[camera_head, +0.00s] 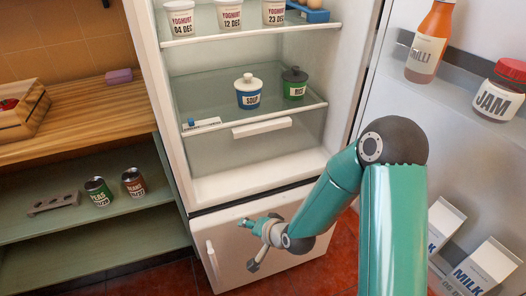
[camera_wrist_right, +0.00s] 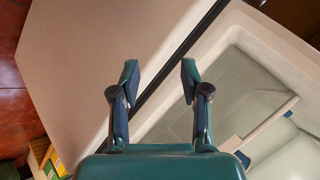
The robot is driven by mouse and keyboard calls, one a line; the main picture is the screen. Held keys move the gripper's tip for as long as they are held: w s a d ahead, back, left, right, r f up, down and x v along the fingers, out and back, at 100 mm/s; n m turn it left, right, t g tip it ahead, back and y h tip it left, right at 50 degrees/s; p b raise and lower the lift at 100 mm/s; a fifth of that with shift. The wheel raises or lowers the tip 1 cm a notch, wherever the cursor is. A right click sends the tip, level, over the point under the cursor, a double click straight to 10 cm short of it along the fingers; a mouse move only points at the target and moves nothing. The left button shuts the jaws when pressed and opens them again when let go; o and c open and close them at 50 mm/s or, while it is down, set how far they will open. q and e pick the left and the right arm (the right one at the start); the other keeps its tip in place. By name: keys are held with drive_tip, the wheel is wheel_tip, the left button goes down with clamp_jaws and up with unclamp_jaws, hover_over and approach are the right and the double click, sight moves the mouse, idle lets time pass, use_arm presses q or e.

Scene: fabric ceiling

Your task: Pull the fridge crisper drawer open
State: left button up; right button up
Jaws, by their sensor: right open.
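The fridge stands open. Below its glass shelf is what looks like the clear crisper drawer (camera_head: 235,158), with a white bar handle (camera_head: 262,127) across its upper front. The drawer looks shut. My right gripper (camera_head: 248,244) is open and empty, lower than the handle and in front of the pale lower door. In the right wrist view its two fingers (camera_wrist_right: 160,82) are spread apart, not touching the handle. My left gripper is not in view.
The soup jar (camera_head: 248,92) and rice jar (camera_head: 294,83) stand on the shelf above the drawer. The open fridge door (camera_head: 400,120) with bottles is at right. The lower door (camera_head: 250,258) has a vertical handle (camera_head: 212,258). A counter and shelf are at left.

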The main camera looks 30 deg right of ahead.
drive_tip(key=w+d+r+m+t+h+b, duration=0.3)
drive_tip(key=w+d+r+m+t+b, duration=0.15)
drive_tip(key=d, duration=0.35)
drive_tip(key=m+t+h+b, duration=0.3)
drive_tip(key=m+t+b, duration=0.1)
drive_tip(key=m+b, duration=0.1)
approach(264, 130)
use_arm(q)
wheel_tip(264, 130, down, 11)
drive_tip(key=p, duration=0.1)
use_arm(e)
drive_tip(key=shift+g, duration=0.25)
drive_tip(key=x, duration=0.9)
drive_tip(key=shift+w+r, duration=0.1)
drive_tip(key=shift+a, duration=0.1)
